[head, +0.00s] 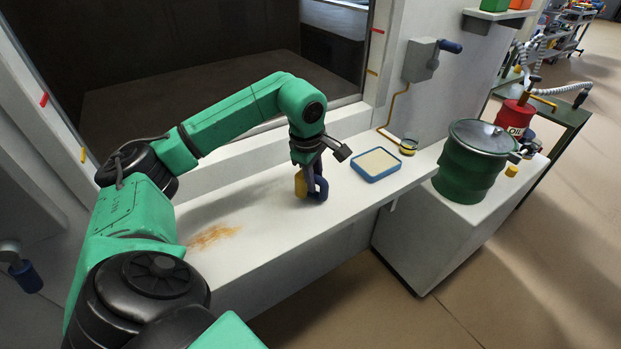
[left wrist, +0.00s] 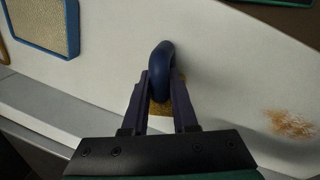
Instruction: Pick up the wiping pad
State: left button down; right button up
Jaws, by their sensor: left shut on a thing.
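The wiping pad (head: 301,184) is a yellow pad with a dark blue looped handle, on the white ledge in the head view. In the left wrist view its blue handle (left wrist: 161,70) stands up between the jaws, with part of the yellow pad below. My left gripper (head: 314,180) points down and is shut on the handle. In the left wrist view the fingers (left wrist: 162,95) lie on both sides of the handle. Whether the pad touches the ledge is hard to tell. My right gripper is not in view.
A blue-rimmed tray (head: 376,164) with a beige surface lies right of the pad. An orange-brown stain (head: 213,236) marks the ledge (head: 270,225) to the left. A green drum (head: 470,163) and a red oil can (head: 516,117) stand at the right. A dark window recess lies behind.

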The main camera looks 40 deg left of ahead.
aim_at(315, 175)
pick_arm(q)
jog(key=shift+r, duration=0.25)
notch_tip(315, 175, up, 9)
jog(key=shift+w+r, duration=0.1)
jog(key=shift+r, duration=0.05)
notch_tip(315, 175, up, 10)
jog(key=p, duration=0.5)
